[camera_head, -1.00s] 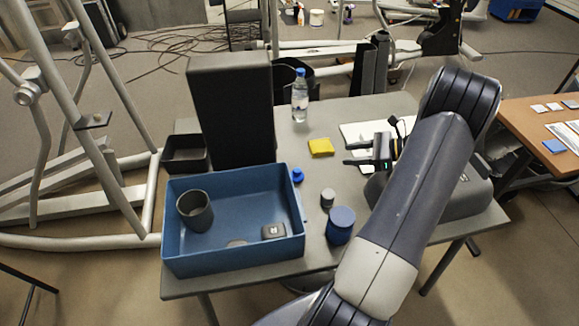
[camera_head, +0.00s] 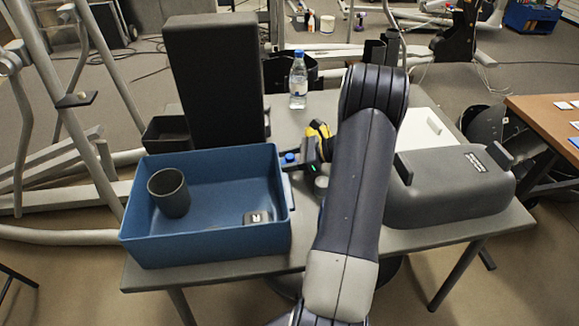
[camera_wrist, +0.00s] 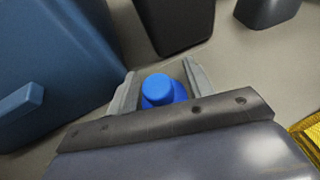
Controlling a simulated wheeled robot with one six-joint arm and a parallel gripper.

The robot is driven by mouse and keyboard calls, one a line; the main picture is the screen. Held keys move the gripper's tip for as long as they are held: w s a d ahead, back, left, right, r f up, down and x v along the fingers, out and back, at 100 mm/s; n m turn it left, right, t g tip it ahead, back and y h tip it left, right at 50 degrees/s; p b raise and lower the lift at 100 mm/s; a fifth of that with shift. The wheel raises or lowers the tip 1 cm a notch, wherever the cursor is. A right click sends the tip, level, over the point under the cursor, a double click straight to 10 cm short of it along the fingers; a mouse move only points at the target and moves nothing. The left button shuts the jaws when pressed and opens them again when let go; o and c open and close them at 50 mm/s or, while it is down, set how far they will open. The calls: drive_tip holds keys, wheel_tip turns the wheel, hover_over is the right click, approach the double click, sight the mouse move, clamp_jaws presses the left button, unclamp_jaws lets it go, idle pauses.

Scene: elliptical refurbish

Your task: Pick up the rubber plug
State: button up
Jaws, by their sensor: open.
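The rubber plug, a small blue stepped round piece (camera_head: 290,157), is on the grey table just right of the blue bin. In the wrist view the plug (camera_wrist: 158,90) shows between the two fingers, its lower part hidden by my gripper's body. My gripper (camera_wrist: 160,76) is open, with a finger on either side of the plug and gaps still showing. In the head view my gripper (camera_head: 292,168) is beside the bin's right wall, partly hidden by my arm.
The blue bin (camera_head: 205,243) holds a dark cup (camera_head: 169,192) and a small dark box (camera_head: 256,217). A tall dark block (camera_head: 213,90) and a water bottle (camera_head: 298,80) stand behind. A yellow item (camera_wrist: 306,140) lies nearby. A grey case (camera_head: 450,188) is at right.

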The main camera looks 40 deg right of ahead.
drive_tip(key=shift+w+a, duration=0.15)
drive_tip(key=shift+f, duration=0.1)
drive_tip(key=c, duration=0.8)
drive_tip(key=shift+c, duration=0.6)
